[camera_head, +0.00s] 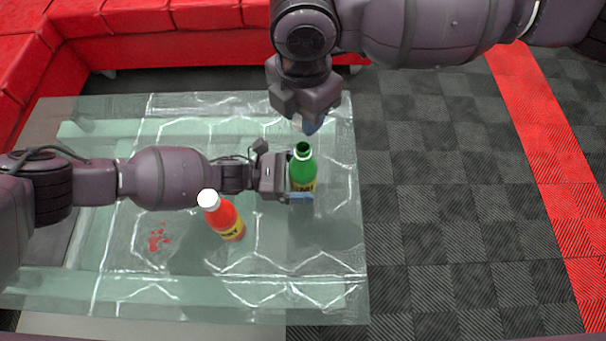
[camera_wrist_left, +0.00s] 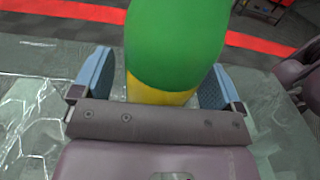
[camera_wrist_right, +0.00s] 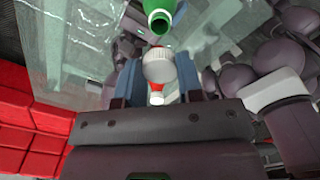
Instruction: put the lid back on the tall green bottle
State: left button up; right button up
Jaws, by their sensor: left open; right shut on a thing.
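The tall green bottle (camera_head: 303,168) stands upright and uncapped on the glass table (camera_head: 95,215); its open mouth faces up. My left gripper (camera_head: 291,181) is open around the bottle, one finger on each side, as the left wrist view shows with the green body (camera_wrist_left: 178,45) and yellow label between the fingers. My right gripper (camera_head: 309,126) is above and just behind the bottle mouth, pointing down. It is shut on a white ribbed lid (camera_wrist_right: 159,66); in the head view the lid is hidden. In the right wrist view the open bottle mouth (camera_wrist_right: 160,22) lies beyond the lid, apart from it.
A red bottle (camera_head: 227,220) with a white cap stands on the table, left and in front of the green bottle, close to my left arm. Red spots (camera_head: 158,238) mark the table further left. A red sofa (camera_head: 150,25) is behind. The table's right edge is near.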

aim_at(303, 147)
pick_arm(q)
jog(key=c, duration=1.4)
jog(key=shift+o, duration=0.2)
pick_arm(e)
jog(key=shift+f, duration=2.5)
jog(key=shift+f, duration=0.15)
jog(key=shift+f, duration=0.75)
jog(key=shift+f, duration=0.55)
